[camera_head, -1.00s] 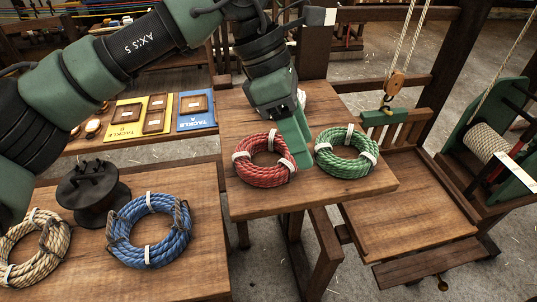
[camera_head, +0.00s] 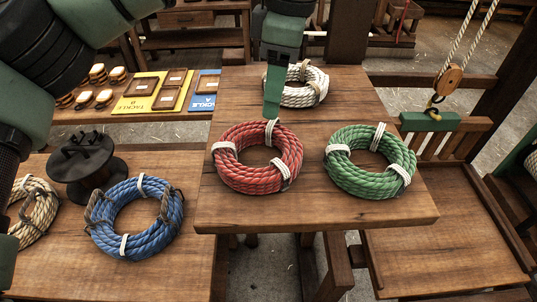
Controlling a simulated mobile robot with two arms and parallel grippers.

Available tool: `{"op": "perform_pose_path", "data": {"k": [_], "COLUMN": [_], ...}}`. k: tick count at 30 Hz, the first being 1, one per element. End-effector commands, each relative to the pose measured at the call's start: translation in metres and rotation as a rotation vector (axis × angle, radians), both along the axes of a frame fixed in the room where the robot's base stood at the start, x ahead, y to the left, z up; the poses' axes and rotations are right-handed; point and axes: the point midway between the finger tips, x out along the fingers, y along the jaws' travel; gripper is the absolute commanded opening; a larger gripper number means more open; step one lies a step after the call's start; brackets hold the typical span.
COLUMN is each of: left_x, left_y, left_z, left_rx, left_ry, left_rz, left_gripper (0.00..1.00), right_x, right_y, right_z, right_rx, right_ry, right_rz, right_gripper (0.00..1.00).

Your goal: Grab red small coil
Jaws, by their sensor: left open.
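The red coil (camera_head: 243,177) lies flat on the middle wooden table, bound with white ties. My left gripper (camera_head: 272,106) points down at the coil's far edge, its green fingers in front of part of a white coil. The fingers are open, seen nearly edge-on, and I see no rope held between them. Whether the tips touch the red coil I cannot tell. My right gripper is not in view.
A green coil (camera_head: 367,182) lies right of the red one, and the white coil (camera_head: 313,95) behind. The left table holds a blue coil (camera_head: 160,238), a tan coil (camera_head: 40,194) and a black spool (camera_head: 88,168). A pulley block (camera_head: 448,80) hangs at right.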

Motion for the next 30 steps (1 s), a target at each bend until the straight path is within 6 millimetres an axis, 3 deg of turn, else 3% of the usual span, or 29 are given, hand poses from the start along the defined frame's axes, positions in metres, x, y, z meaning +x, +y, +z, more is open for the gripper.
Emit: {"op": "perform_pose_path", "data": {"k": [16, 25, 30], "left_x": [-0.003, -0.003, -0.003], "left_y": [0.016, 0.016, 0.016], "left_z": [-0.065, -0.072, -0.072], "left_rx": [0.0, -0.002, -0.001], "left_ry": [0.003, 0.001, 0.001], "left_rz": [-0.001, -0.001, -0.001], "left_gripper": [0.53, 0.53, 0.06], "right_x": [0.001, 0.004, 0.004], "right_y": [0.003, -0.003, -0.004], "right_z": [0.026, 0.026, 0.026], "right_rx": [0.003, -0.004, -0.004], "right_ry": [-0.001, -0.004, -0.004], "right_rz": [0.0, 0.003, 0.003], "right_gripper": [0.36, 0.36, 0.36]}}
